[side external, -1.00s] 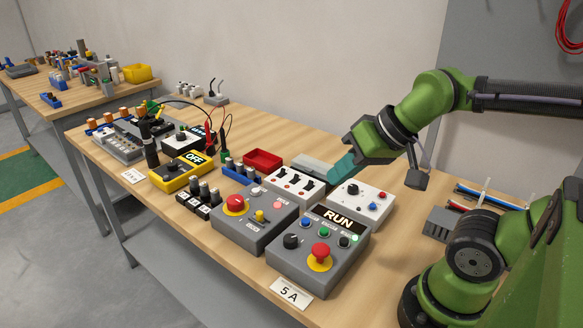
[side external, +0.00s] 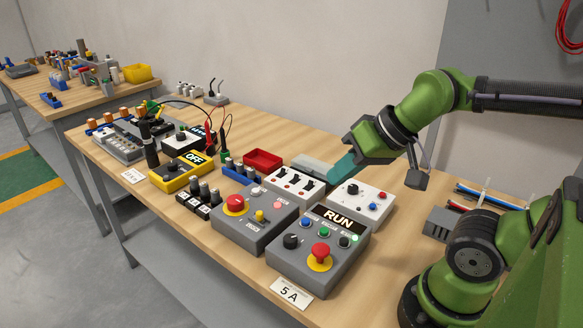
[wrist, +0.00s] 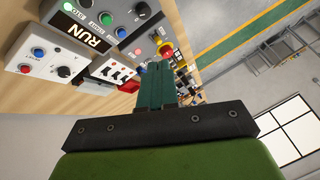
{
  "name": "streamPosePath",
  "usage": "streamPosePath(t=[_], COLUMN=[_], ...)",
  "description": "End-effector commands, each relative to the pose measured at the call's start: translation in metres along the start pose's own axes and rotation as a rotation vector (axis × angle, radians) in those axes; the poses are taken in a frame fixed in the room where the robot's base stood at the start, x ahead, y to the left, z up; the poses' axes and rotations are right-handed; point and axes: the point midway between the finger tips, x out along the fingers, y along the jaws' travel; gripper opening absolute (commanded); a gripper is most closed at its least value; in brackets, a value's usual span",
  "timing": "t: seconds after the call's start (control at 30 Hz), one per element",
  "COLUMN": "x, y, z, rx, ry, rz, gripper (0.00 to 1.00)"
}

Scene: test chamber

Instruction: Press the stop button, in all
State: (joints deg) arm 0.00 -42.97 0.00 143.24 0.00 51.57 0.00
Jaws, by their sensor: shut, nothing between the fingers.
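The grey control box with the RUN display (side external: 338,219) stands at the bench's front edge. It also shows in the wrist view, with RUN at upper left (wrist: 80,27). Its top has a blue button (side external: 305,222), a green button (side external: 324,232), a black button (side external: 344,241), a black knob (side external: 291,241) and a red mushroom button (side external: 320,250) on a yellow collar. My gripper (side external: 335,180) is shut and empty, above the back of the panels, apart from the RUN box. Its teal fingers fill the wrist view's middle (wrist: 157,85).
A second grey box (side external: 249,234) with a red mushroom button (side external: 235,205) stands left of the RUN box. A white switch panel (side external: 295,188) and a white knob panel (side external: 361,202) lie behind. A yellow OFF box (side external: 180,180) is farther left.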

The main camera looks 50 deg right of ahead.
Motion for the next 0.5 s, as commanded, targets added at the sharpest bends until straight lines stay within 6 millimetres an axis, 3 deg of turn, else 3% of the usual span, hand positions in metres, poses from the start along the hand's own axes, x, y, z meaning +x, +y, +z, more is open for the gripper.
streamPosePath(t=[0.27,0.5], x=[0.000,0.023], y=[0.001,0.035], z=[-0.001,-0.009], rx=[0.004,0.149], ry=[0.002,-0.080], rz=[0.003,0.107], gripper=[0.00,0.00])
